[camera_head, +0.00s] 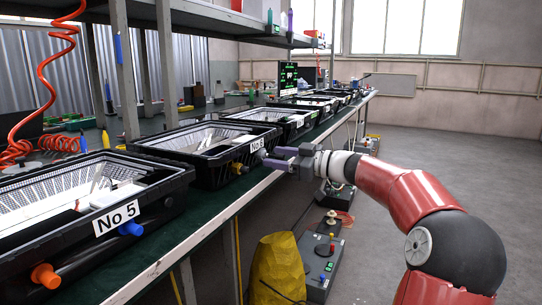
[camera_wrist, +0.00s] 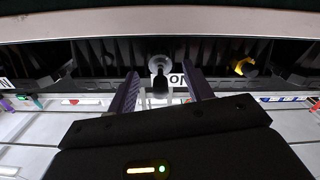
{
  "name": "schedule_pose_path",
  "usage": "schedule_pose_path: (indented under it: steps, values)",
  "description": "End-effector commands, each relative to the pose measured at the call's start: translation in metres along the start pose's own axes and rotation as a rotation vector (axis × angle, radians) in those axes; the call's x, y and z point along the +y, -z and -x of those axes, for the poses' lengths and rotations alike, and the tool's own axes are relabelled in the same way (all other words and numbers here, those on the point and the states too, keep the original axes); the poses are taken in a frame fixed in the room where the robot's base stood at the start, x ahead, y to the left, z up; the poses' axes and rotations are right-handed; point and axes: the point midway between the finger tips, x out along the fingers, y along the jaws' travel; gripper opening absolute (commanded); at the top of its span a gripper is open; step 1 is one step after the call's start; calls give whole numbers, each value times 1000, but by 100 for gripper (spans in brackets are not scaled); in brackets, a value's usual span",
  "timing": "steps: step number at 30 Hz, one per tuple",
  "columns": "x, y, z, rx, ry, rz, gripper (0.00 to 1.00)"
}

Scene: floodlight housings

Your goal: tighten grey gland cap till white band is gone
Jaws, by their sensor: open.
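My gripper (camera_head: 267,158) is open at the front wall of a black floodlight housing (camera_head: 205,172) with a "No" label (camera_head: 257,145), its digit hard to read. In the wrist view, my gripper (camera_wrist: 163,78) has one finger on each side of a round grey gland cap (camera_wrist: 159,63). A gap shows on both sides of the cap, and a dark stub hangs just below it in the picture. I cannot make out a white band. In the head view the fingers mostly hide the cap.
A yellow cap (camera_wrist: 245,66) sits on the same housing wall. The nearer housing (camera_head: 140,202), labelled No 5, has a blue cap (camera_head: 131,229) and an orange cap (camera_head: 45,276). More housings stand farther along the bench. A yellow bag (camera_head: 278,265) stands on the floor below.

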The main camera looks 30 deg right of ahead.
Motion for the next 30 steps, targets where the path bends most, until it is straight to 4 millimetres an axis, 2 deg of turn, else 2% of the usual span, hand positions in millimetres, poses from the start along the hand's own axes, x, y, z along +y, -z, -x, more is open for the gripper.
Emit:
schedule_pose_path:
  steps: [1, 6, 14, 17, 24, 25, 30]
  values:
    - [0, 1, -7, 1, 2, -1, 51]
    - [0, 1, -20, 0, 1, 0, 51]
    - [0, 0, -22, -1, 0, 1, 51]
    - [0, 0, -22, -1, 0, 0, 41]
    - [0, 0, -21, -1, 0, 0, 9]
    - [0, 0, -21, -1, 0, 0, 6]
    - [0, 0, -21, -1, 0, -8, 6]
